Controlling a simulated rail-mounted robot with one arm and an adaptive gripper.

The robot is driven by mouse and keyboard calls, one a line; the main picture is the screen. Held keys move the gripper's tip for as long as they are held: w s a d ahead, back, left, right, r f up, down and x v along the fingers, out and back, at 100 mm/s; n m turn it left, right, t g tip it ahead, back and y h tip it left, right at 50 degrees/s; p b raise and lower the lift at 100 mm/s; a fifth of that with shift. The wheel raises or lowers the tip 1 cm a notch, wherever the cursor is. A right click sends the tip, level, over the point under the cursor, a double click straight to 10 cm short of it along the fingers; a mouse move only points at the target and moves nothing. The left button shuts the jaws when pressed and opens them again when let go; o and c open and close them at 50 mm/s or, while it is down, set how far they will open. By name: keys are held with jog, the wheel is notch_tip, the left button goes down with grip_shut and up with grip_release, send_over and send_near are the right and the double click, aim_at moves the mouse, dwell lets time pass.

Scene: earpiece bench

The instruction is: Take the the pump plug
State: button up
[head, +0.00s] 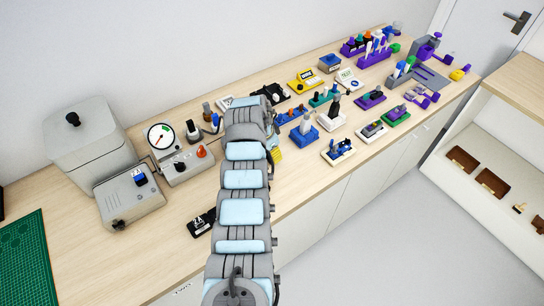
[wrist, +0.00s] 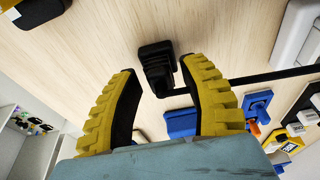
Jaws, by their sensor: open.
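A black plug (wrist: 157,62) with a ribbed body stands out against the wooden bench top in the wrist view. I take it to be the pump plug; no label on it is readable. A black cable (wrist: 255,77) shows at its right and runs to the right edge. My gripper (wrist: 160,72) is open, its yellow ribbed fingers on either side of the plug's lower part. A gap shows at the left; I cannot tell whether the right finger touches it. In the head view my arm hides the plug, and only a yellow bit of my gripper (head: 277,155) shows.
A grey box (head: 85,140), a blue-switched unit (head: 130,195) and a gauge unit (head: 178,155) stand left of my arm. Several small coloured fixtures crowd the bench at the right. A black labelled piece (head: 201,222) lies beside my arm.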

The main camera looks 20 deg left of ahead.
grip_shut()
dwell(0.3)
jog(key=v, duration=0.3)
jog(key=w+v, duration=0.1)
jog(key=v, duration=0.2)
jog(key=d+v, duration=0.1)
jog(key=v, duration=0.2)
jog(key=shift+w+r+p, duration=0.35)
jog(key=shift+r, duration=0.2)
